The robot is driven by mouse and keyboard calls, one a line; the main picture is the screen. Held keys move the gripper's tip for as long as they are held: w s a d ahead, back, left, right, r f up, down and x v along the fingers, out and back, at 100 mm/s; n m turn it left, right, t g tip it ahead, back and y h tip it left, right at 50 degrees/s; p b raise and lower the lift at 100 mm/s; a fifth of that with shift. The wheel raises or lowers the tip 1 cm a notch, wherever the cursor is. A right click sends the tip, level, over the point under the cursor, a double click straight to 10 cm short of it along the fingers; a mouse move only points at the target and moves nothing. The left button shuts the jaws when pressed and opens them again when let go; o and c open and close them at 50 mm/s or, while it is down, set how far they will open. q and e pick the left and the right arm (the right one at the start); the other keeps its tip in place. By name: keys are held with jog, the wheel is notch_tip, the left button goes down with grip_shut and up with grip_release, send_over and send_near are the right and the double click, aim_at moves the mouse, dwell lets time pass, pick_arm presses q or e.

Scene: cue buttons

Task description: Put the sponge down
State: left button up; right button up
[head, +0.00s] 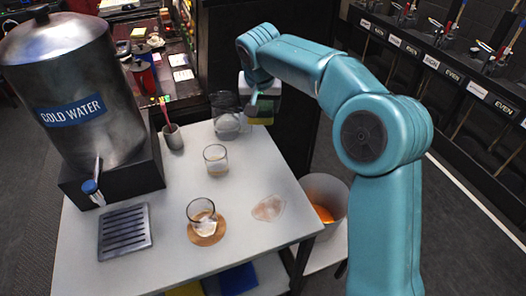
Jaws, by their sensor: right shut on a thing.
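My right gripper (262,97) reaches in from the right on its teal arm, over the far right corner of the white table (255,240). It is shut on the sponge (262,117), which has a dark greenish upper part and a yellowish edge. The gripper hides part of the sponge. I cannot tell if the sponge touches the table. A wet-looking patch (268,208) lies near the table's right edge. My left gripper is not in view.
A glass (201,212) stands on a round coaster (208,235); another glass (216,160) stands behind. A clear jug (227,122) is beside the sponge. A cold water dispenser (75,75), drip tray (125,231) and straw cup (173,137) occupy the left. A bin (338,194) stands right.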

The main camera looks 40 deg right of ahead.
send_over(261, 155)
jog(key=f, duration=0.8)
jog(key=s+f, duration=0.1)
jog(key=f, duration=0.4)
jog(key=shift+a+b, duration=0.25)
jog(key=shift+b, duration=0.1)
notch_tip(261, 155, down, 4)
jog(key=shift+r, duration=0.2)
jog(key=shift+w+f, duration=0.1)
jog(key=shift+f, duration=0.15)
jog(key=shift+f+b, duration=0.1)
jog(key=shift+b, duration=0.25)
jog(key=o, duration=0.9)
jog(key=shift+o, duration=0.2)
